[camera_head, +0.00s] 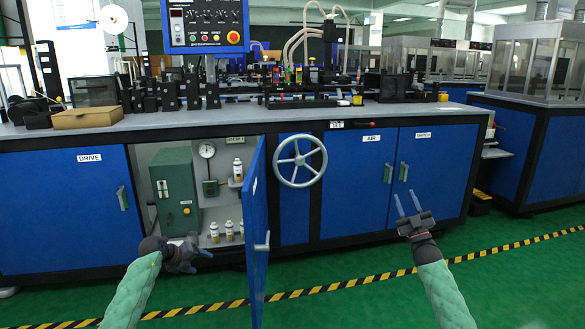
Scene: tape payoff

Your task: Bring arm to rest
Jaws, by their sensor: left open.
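My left gripper (203,252) is open, low in front of the open cabinet in the left half of the view. Its jaws point right and are partly hard to make out against the dark cabinet base. No object shows between them. The open blue cabinet door (257,225) stands to its right, apart from it. My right gripper (407,202) is open and empty, with its two fingers spread and pointing up in front of the blue door marked SWITCH (428,165). Both forearms come in from the bottom edge in green sleeves.
The open cabinet holds a green box (174,188), a gauge (207,151) and several small bottles (229,231). A grey handwheel (300,161) sits on the front right of it. A cardboard box (88,117) lies on the bench. A yellow-black floor stripe (340,285) crosses clear green floor.

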